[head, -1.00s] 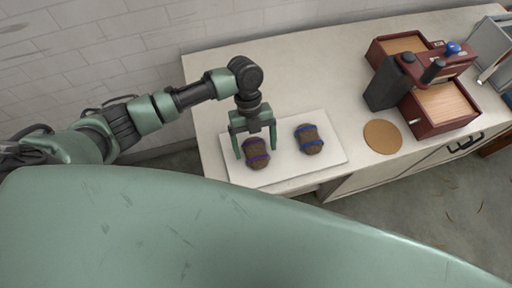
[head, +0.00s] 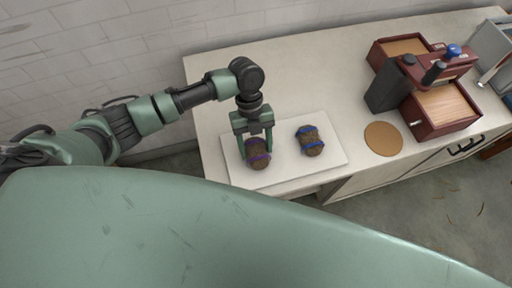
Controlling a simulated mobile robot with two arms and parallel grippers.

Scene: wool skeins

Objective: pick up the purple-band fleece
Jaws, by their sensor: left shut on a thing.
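The purple-band fleece (head: 258,160) is a brown skein with purple bands on the left part of a white board (head: 285,172). My left gripper (head: 257,152) points down over it, with its fingers shut on the fleece's sides. I cannot tell whether the fleece is clear of the board. A similar brown fleece with blue bands (head: 311,141) lies on the board to the right, apart from the gripper. My right gripper is not in view.
A round cork-coloured mat (head: 383,138) lies right of the board. A dark red wooden machine with open boxes (head: 440,106) stands further right on the pale counter (head: 300,62). The counter behind the board is clear. A white brick wall is behind.

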